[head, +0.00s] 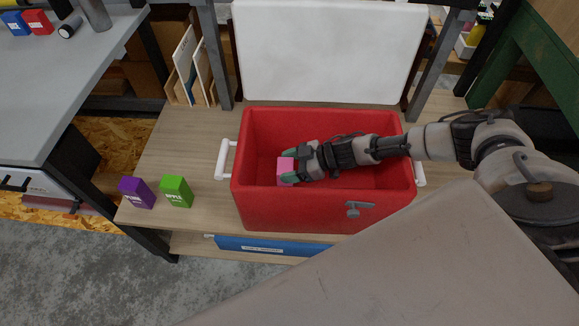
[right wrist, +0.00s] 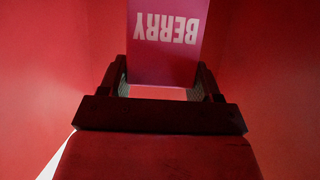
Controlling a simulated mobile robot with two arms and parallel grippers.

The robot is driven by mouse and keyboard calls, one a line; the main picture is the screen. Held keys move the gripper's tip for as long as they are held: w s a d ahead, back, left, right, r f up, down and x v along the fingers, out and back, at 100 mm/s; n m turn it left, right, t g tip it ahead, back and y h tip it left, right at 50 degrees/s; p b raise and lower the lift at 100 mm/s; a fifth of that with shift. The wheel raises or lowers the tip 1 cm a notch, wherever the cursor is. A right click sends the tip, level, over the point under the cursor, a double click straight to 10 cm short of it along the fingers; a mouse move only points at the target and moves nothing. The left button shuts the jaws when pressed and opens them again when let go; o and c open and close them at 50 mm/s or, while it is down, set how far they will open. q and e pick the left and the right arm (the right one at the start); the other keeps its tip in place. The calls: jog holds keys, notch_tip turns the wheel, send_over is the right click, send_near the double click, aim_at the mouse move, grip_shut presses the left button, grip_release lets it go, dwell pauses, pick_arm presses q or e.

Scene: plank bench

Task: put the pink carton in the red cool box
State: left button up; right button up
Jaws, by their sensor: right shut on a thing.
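The red cool box (head: 290,212) stands open on the plank bench, with its white lid (head: 325,50) raised behind it. My right gripper (head: 288,166) reaches down inside the box from the right. It is shut on the pink carton (head: 285,171), which is in the left half of the box interior. In the right wrist view the carton (right wrist: 168,45) shows the upside-down word BERRY between the fingers of my right gripper (right wrist: 162,82), with red walls around. I cannot tell whether the carton touches the box floor. My left gripper is not in view.
A purple carton (head: 136,192) and a green carton (head: 176,191) stand on the bench (head: 180,145) left of the box. A grey table (head: 60,95) is at the left. A blue bin (head: 262,246) sits below the bench top. Bench space between the green carton and the box is clear.

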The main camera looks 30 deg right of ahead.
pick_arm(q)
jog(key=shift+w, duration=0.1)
pick_arm(e)
jog(key=shift+f, duration=0.15)
jog(key=o, duration=1.4)
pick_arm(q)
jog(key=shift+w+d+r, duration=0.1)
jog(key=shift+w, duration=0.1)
pick_arm(e)
jog(key=shift+r, duration=0.2)
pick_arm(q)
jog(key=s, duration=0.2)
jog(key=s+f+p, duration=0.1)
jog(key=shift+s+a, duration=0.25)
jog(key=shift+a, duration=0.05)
pick_arm(e)
jog(key=v, duration=0.7)
jog(key=shift+s+d, duration=0.15)
jog(key=shift+d, duration=0.05)
